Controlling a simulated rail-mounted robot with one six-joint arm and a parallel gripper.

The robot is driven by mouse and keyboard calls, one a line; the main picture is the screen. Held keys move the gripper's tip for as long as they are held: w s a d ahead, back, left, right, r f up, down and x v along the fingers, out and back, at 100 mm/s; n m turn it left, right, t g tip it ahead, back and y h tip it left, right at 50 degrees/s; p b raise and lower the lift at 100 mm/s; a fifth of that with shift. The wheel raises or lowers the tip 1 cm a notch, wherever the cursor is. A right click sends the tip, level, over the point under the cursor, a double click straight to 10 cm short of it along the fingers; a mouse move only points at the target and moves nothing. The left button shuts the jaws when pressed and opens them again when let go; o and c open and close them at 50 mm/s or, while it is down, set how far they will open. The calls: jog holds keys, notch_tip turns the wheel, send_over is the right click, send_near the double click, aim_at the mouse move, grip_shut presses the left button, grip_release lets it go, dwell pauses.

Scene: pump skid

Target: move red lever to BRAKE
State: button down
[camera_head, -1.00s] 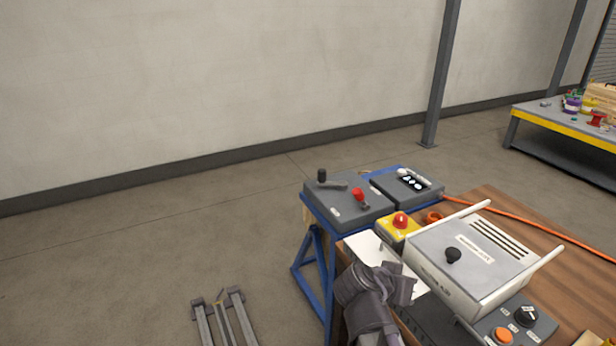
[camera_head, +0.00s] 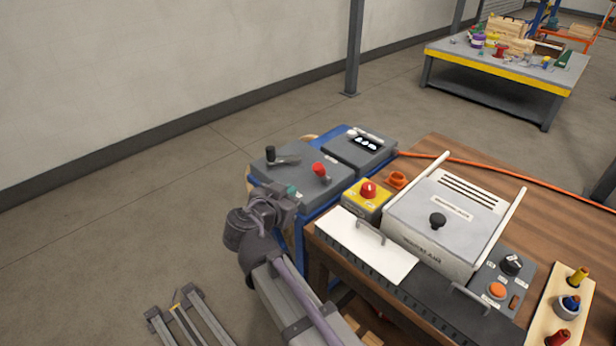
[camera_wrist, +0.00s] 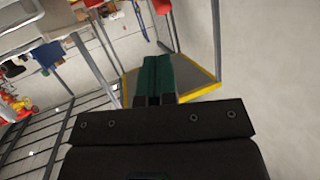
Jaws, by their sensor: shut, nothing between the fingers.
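A red-knobbed lever (camera_head: 319,170) stands on top of a grey control box (camera_head: 300,187) on a blue stand in the head view. Small labels lie near it, too small to read, so I cannot tell which position it is in. My gripper (camera_head: 291,191) is in front of the box, its teal fingertips appearing just left of and below the red knob. They look apart from the knob, though the depth is hard to judge. In the wrist view the green fingers of my gripper (camera_wrist: 157,78) are together and empty. I cannot make out the red lever there.
A black-knobbed lever (camera_head: 270,154) stands left of the red one. A second grey box (camera_head: 360,150) adjoins behind. A yellow box with a red button (camera_head: 368,190) and a white-lidded machine (camera_head: 440,225) stand to the right. Open floor lies left.

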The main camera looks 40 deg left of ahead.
aim_at(316, 171)
jog(key=b+x, duration=0.4)
jog(key=x, duration=0.9)
jog(key=shift+w+a+f, duration=0.2)
jog(key=shift+w+f, duration=0.05)
jog(key=shift+w, duration=0.1)
jog(key=shift+r, duration=0.15)
